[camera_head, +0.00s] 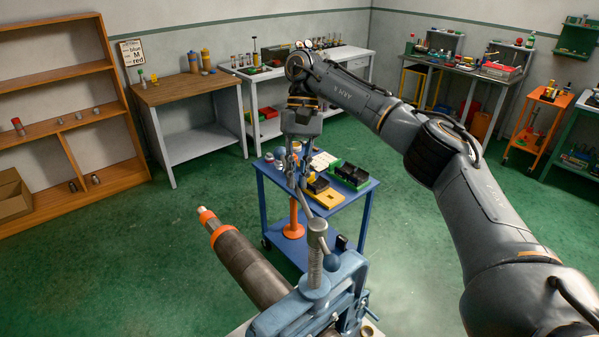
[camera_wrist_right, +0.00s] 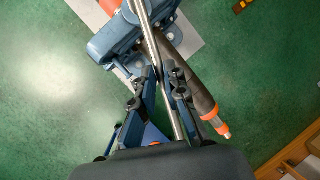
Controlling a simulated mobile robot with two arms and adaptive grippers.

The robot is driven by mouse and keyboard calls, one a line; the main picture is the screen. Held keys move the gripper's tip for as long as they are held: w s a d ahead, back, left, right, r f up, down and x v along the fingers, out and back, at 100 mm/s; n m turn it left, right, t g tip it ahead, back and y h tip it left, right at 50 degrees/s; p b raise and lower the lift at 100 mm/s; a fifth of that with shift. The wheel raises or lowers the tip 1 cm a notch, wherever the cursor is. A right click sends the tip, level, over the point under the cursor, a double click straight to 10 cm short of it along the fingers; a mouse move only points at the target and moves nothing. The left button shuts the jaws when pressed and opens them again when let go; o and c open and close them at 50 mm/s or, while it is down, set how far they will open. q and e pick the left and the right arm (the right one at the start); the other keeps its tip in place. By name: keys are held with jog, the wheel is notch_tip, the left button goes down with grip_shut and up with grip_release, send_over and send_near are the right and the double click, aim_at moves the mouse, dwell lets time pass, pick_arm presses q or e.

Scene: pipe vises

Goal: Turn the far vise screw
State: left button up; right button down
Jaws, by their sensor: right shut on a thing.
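A blue vise (camera_head: 345,285) stands at the bottom middle in the head view. My right gripper (camera_head: 301,182) is shut on the upper part of the bar. The wrist view shows the bar (camera_wrist_right: 147,27) running between the fingers of my right gripper (camera_wrist_right: 163,76), with the blue vise (camera_wrist_right: 112,38) beyond. A dark pipe (camera_head: 247,265) with orange bands lies at the vise. My left gripper is not in view.
A blue cart (camera_head: 268,208) with a yellow block (camera_head: 326,197) and a black and green bin (camera_head: 349,175) stands behind the vise. Workbenches line the back wall, and a wooden shelf (camera_head: 60,130) stands at the left. Green floor is clear on the left.

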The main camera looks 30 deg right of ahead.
jog(key=shift+s+f, duration=0.1)
jog(key=shift+f, duration=0.35)
jog(key=c, duration=1.4)
grip_release()
jog(key=shift+r, duration=0.15)
jog(key=shift+d+r, duration=0.1)
jog(key=shift+r, duration=0.05)
jog(key=shift+v, duration=3.65)
